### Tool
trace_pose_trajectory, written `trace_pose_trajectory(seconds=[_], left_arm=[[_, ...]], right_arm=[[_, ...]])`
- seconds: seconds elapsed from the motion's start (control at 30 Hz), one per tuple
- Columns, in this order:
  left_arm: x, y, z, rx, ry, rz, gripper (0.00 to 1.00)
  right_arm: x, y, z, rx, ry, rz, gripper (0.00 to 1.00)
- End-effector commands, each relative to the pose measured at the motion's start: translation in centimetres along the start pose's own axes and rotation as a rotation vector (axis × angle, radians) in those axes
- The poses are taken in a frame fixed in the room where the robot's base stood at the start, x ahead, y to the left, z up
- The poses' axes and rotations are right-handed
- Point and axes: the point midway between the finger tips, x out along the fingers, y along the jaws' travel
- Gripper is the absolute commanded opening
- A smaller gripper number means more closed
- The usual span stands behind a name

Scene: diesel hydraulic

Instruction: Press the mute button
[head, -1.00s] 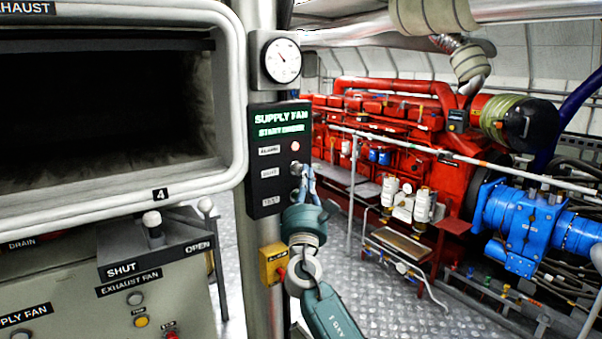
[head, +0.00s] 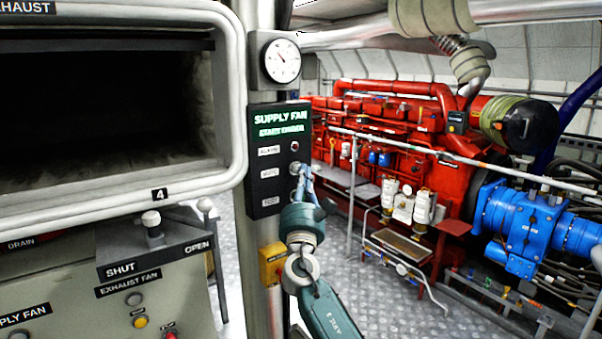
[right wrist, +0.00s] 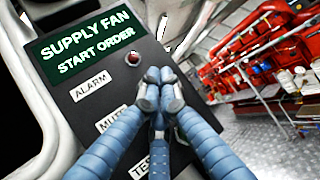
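The black supply fan start order panel (head: 266,142) hangs on the grey post, with rows labelled alarm, mute and test. The mute label (head: 269,173) is in the middle row, and part of it shows in the right wrist view (right wrist: 112,121). My right gripper (head: 299,168) is at the right end of the mute row. In the right wrist view its blue fingers (right wrist: 160,88) are together with nothing seen between them. The fingertips hide the mute button there; I cannot tell how far it is pushed in. The alarm lamp (right wrist: 132,59) is dark red. My left gripper is not in view.
A round gauge (head: 281,59) sits above the panel, and a yellow box (head: 272,263) is below it on the post. A large framed opening (head: 110,100) is at the left, above a control desk (head: 150,258). A red engine (head: 400,130) stands behind at the right.

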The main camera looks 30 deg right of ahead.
Motion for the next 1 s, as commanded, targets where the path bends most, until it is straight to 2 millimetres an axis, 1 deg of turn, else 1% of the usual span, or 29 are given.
trace_pose_trajectory(seconds=[0.43,0.73,1.0], left_arm=[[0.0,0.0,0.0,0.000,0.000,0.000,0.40],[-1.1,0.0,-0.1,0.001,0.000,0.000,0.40],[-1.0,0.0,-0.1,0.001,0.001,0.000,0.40]], right_arm=[[0.0,0.1,0.0,0.000,0.000,0.001,0.00],[-0.9,-0.6,0.8,-0.001,0.001,0.001,0.00],[-1.2,-0.8,0.8,0.000,0.000,0.000,0.00]])
